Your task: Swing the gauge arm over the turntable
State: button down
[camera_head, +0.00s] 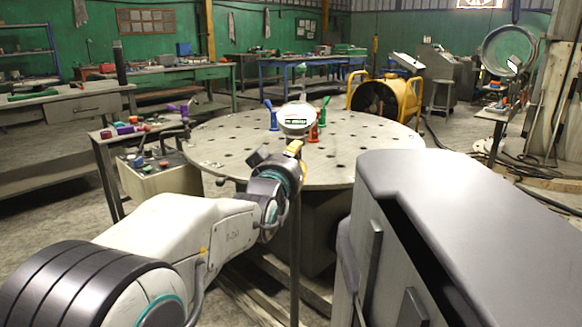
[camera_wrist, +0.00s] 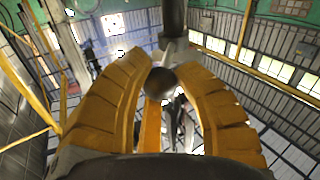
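The turntable (camera_head: 350,165) is a round, pale metal table with many holes, in the middle of the head view. A round gauge-like head with a small lit display (camera_head: 297,119) shows over it; the arm bearing it is not clear. My gripper (camera_head: 295,150), partly hidden by my wrist, is at the near side of the turntable, below that head. In the wrist view, its two yellow fingers (camera_wrist: 164,62) are apart, with a dark round knob (camera_wrist: 162,82) between them at the end of a dark post (camera_wrist: 173,18). I see no firm contact.
Blue, red and green clamps (camera_head: 272,118) stand on the turntable. A bench with coloured knobs (camera_head: 135,130) is at the left, a yellow drum fan (camera_head: 385,97) behind. A large ring-shaped fixture (camera_head: 508,48) is at the right. A grey casing (camera_head: 470,210) fills the near right.

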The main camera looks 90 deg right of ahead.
jog(key=shift+s, duration=0.15)
jog(key=c, duration=0.9)
grip_release()
jog(key=shift+a, duration=0.1)
jog(key=shift+v, duration=6)
